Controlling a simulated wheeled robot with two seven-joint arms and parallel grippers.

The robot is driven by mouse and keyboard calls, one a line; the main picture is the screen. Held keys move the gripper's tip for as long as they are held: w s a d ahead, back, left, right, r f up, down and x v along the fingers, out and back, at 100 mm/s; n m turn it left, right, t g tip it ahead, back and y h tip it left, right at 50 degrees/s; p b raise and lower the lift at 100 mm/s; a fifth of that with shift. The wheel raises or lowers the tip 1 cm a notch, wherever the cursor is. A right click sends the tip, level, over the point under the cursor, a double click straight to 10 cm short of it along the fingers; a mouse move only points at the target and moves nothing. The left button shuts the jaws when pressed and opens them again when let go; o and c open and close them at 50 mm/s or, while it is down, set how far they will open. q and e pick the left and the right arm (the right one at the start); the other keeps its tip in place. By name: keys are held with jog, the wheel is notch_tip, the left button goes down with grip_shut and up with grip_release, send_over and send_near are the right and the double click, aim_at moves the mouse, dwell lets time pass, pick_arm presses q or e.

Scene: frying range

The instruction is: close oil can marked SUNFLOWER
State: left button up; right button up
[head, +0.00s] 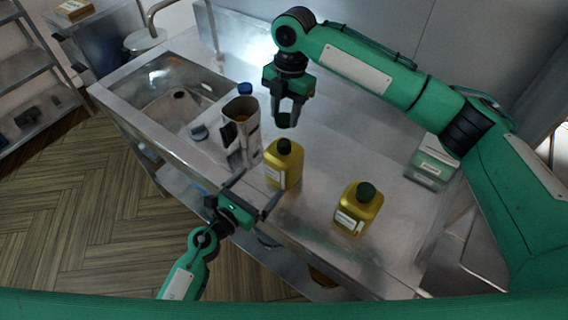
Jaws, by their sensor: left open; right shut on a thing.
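A yellow oil can (283,170) with a black top stands near the counter's front edge. A second yellow can (352,212) with a dark green cap stands to its right. Both have pale labels too small to read, so I cannot tell which is SUNFLOWER. My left gripper (262,183) is open, its fingers spread at the front of the first can; contact is unclear. My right gripper (287,117) is shut on a small dark cap (284,121) above and behind the first can, apart from its top.
A grey-white container (240,134) with a brownish top stands left of the first can, a blue-capped item (245,89) behind it. A grey cap (199,132) lies by the sink (165,85). A green-white box (432,163) stands right. The counter's middle is clear.

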pick_arm(q)
jog(key=shift+w, duration=0.15)
jog(key=x, duration=1.2)
jog(key=c, duration=1.2)
jog(key=shift+c, duration=0.2)
pick_arm(e)
send_over(284, 142)
jog(key=shift+w+d+f, duration=0.1)
jog(key=shift+f, duration=2.45)
jog(key=shift+f, duration=0.85)
jog(key=shift+f, duration=0.55)
